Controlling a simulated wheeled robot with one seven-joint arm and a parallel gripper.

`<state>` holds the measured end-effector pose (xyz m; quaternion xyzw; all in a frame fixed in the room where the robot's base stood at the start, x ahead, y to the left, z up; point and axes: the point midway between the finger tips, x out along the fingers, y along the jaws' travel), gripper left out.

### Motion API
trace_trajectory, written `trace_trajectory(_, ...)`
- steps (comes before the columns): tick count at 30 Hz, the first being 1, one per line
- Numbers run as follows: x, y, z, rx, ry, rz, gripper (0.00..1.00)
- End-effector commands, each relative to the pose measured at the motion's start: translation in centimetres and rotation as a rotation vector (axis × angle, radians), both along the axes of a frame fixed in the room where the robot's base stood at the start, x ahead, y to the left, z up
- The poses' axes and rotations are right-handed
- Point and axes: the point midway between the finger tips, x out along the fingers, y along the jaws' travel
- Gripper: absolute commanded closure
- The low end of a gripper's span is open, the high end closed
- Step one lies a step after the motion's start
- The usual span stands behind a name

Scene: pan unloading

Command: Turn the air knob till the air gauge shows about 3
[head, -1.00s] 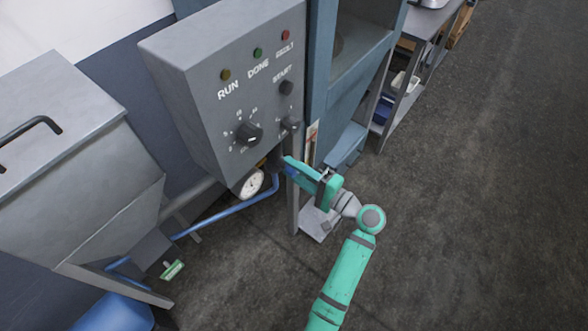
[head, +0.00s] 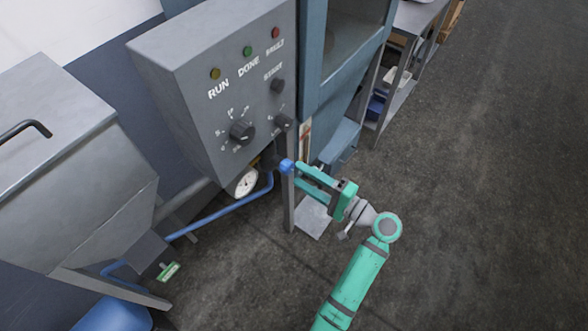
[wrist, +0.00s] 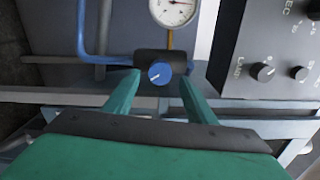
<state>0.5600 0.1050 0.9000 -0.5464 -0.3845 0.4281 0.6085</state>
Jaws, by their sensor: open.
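The blue air knob (head: 287,166) shows below the grey control box in the head view. In the wrist view the air knob (wrist: 159,73) faces me on a dark block, with a pale pointer mark on its face. The round white air gauge (head: 244,182) hangs left of it. In the wrist view the gauge (wrist: 174,10) is cut by the top edge; a needle shows, but I cannot read its value surely. My green gripper (head: 299,175) is open and empty, its fingertips just short of the knob, one toward each side in the wrist view.
The control box (head: 185,95) has lamps, a large dial (head: 242,131) and smaller knobs above the air knob. A blue pipe (head: 215,219) runs left below the gauge. A grey post stands close by the knob. Open floor (head: 480,220) lies to the right.

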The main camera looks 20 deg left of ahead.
Motion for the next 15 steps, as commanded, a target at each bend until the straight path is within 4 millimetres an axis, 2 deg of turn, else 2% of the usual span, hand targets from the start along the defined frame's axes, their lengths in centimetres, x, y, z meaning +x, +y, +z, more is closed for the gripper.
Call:
trace_trajectory(6, -1.1, -3.4, 0.0, -0.001, 0.001, -0.002, 0.49)
trace_trajectory(10, -1.5, -4.5, 0.0, 0.000, 0.001, -0.003, 0.49)
trace_trajectory(15, -1.6, -5.1, 0.0, 0.000, 0.001, -0.005, 0.49)
